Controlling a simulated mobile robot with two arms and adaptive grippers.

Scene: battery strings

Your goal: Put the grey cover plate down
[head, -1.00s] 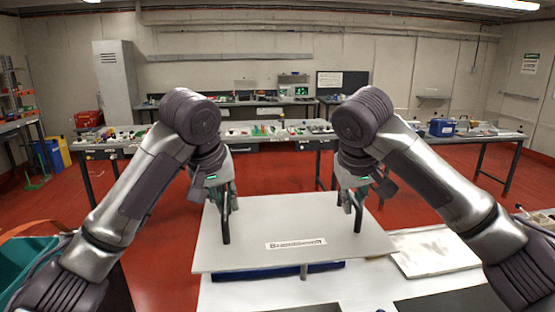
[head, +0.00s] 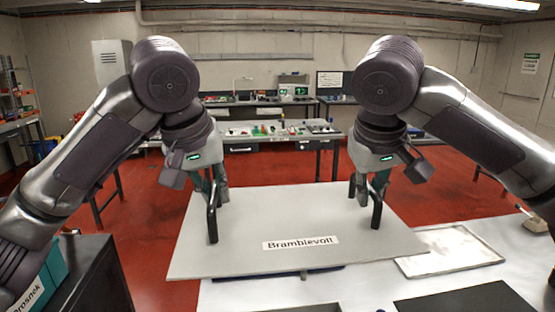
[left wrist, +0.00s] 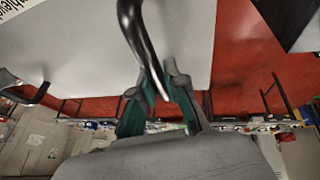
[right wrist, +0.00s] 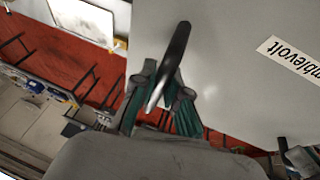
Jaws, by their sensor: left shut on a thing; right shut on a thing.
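The grey cover plate (head: 335,215) is a wide flat sheet with a "Bramblevolt" label (head: 300,243) and a black bar handle on each side. My left gripper (head: 214,196) is shut on the left handle (head: 212,222). My right gripper (head: 369,188) is shut on the right handle (head: 377,208). The left wrist view shows the green-padded fingers (left wrist: 155,95) at the black handle, and the right wrist view shows the other fingers (right wrist: 163,95) likewise. The plate looks roughly level above the white bench; it hides most of what lies beneath, where a dark blue edge shows.
A shallow white tray (head: 450,250) lies there, with a dark panel (head: 465,299) in front. A dark cabinet (head: 90,270) stands at left. Cluttered benches stand further back beyond the red floor.

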